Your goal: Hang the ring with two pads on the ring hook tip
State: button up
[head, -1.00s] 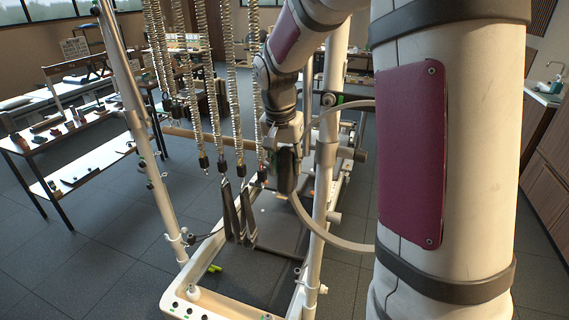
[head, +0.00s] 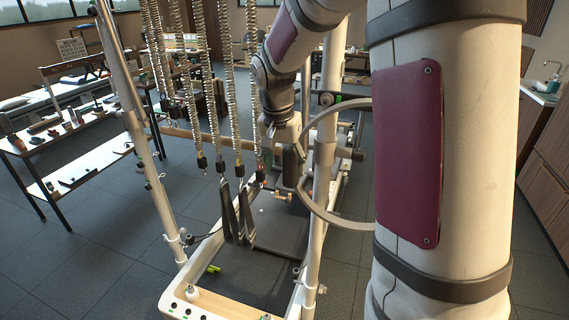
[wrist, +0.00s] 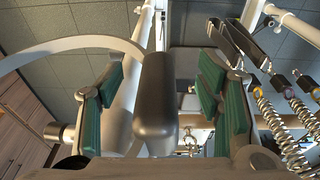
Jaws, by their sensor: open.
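The pale grey ring (head: 304,194) stands upright by the tower's near right post, its right side hidden behind my arm. One dark padded grip (head: 292,166) is at its left side; I cannot make out the second pad. My gripper (head: 279,155) is at this pad. In the wrist view the dark pad (wrist: 155,100) lies between the open green-lined jaws (wrist: 163,85), with gaps on both sides, and the ring (wrist: 85,43) arcs off to the left. I cannot tell whether the ring hangs on the hook tip.
Several coil springs (head: 229,90) and dark straps (head: 229,215) hang close left of my gripper. The white right post (head: 323,180) stands beside it. The reformer frame (head: 225,300) lies below. A table with small objects (head: 70,125) is at left.

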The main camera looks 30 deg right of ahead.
notch_tip(320, 180, up, 12)
jog(key=s+a+f, duration=0.1)
jog(key=a, duration=0.1)
jog(key=s+a+f+n+t+y+b, duration=0.1)
jog(key=s+a+f+n+t+b, duration=0.1)
jog(key=s+a+n, duration=0.3)
jog(key=s+a+f+n+t+b, duration=0.1)
jog(key=s+a+n, duration=0.4)
jog(key=s, duration=0.7)
jog(key=shift+a+f+t+y+b, duration=0.4)
jog(key=shift+a+t+b, duration=0.25)
jog(key=shift+a, duration=0.35)
jog(key=shift+r, duration=0.1)
dwell(4.1)
